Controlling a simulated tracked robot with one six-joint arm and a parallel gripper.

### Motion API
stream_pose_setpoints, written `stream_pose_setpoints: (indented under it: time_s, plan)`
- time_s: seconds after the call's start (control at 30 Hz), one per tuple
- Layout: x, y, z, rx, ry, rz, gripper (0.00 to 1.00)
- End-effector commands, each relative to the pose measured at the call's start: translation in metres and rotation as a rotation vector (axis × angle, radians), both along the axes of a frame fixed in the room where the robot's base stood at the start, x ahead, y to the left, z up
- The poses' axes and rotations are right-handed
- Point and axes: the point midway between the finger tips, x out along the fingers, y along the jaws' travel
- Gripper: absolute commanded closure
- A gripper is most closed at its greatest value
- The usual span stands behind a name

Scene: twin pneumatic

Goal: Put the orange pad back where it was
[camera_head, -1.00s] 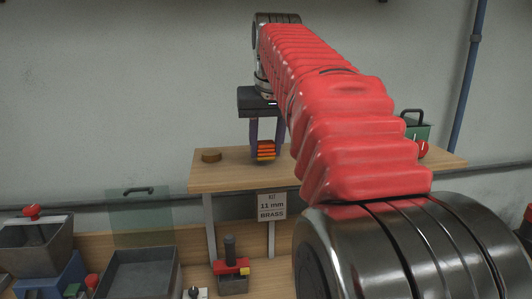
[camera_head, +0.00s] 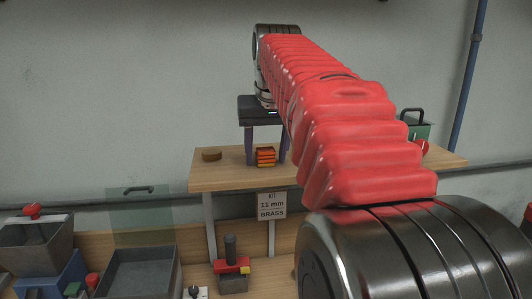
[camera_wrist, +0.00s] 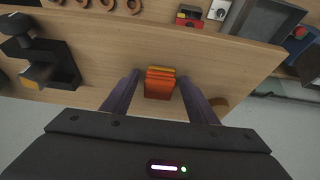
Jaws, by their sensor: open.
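My gripper (camera_head: 266,157) is open and points down, with one finger on each side of the pad. In the wrist view my gripper (camera_wrist: 159,78) holds nothing. The pad's underside is hidden.
A brown disc (camera_head: 211,154) lies on the shelf left of the pad. Bins stand on the lower bench.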

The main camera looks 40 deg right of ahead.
Motion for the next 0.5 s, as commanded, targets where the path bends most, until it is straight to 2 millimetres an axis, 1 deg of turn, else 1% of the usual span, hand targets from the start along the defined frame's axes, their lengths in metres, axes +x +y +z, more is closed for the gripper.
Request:
stream_pose_setpoints:
  time_s: [0.17, 0.27, 0.37, 0.5]
  plan:
    - [0.0, 0.0, 0.002, 0.0, 0.0, 0.0, 0.47]
    - [-0.002, 0.001, 0.007, 0.0, 0.0, 0.0, 0.47]
    - [-0.005, 0.003, 0.018, -0.001, -0.002, 0.0, 0.47]
    - [-0.013, 0.006, 0.039, -0.002, -0.004, 0.0, 0.47]
